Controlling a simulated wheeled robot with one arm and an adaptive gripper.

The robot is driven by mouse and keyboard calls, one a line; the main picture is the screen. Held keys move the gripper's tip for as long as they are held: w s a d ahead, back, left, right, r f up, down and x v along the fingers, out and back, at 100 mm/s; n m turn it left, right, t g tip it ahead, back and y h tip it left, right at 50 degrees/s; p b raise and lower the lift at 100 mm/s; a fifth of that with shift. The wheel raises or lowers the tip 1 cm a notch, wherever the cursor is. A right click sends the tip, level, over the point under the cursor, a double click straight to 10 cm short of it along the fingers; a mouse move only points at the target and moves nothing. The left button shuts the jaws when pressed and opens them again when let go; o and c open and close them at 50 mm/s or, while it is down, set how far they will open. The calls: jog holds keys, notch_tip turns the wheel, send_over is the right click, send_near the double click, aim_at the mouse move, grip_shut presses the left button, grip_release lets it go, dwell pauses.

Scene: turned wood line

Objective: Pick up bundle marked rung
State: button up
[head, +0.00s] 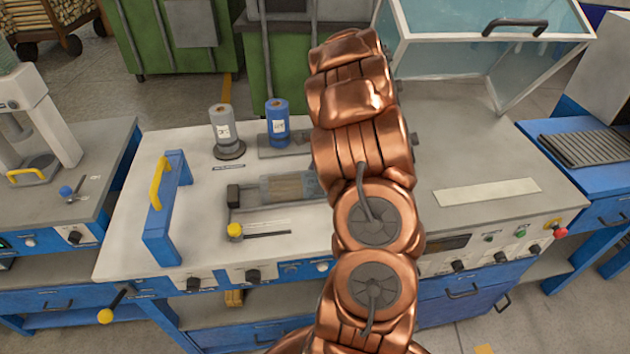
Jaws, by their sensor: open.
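Two upright wrapped bundles with white labels stand at the back of the middle bench. One is a grey bundle (221,124) on a dark round base. The other is a blue bundle (277,118) on a flat grey plate, just left of my arm. The lettering on both labels is too small to read, so I cannot tell which is marked rung. A wooden piece with a grey band (288,187) lies in a low fixture, its right end hidden by my arm. My copper arm rises across the middle of the view; its gripper cannot be made out.
A blue frame with a yellow handle (160,200) stands on the left of the bench (135,235). A clear-sided hood (490,50) stands at the back right. Green cabinets (180,40) stand behind. The grey top (470,140) right of my arm is mostly clear.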

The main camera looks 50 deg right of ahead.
jog(key=shift+w+a+f, duration=0.15)
jog(key=shift+a+f, duration=0.05)
jog(key=shift+f, duration=0.5)
jog(key=c, duration=1.6)
jog(key=shift+c, duration=0.2)
jog(key=shift+r, duration=0.15)
jog(key=shift+r+b, duration=0.7)
jog(key=shift+r, duration=0.6)
jog(key=shift+a+r, duration=0.15)
jog(key=shift+r, duration=0.15)
jog(key=s+a+b, duration=0.1)
jog(key=s+a, duration=0.2)
jog(key=a, duration=0.1)
jog(key=s+a+r+b, duration=0.1)
jog(key=s+a+b, duration=0.1)
jog(key=s+a, duration=0.1)
jog(key=s+a+b, duration=0.1)
jog(key=s+a, duration=0.3)
jog(key=a, duration=0.1)
jog(key=shift+s+r+b, duration=0.1)
jog(key=shift+r+b, duration=0.15)
jog(key=shift+b, duration=0.05)
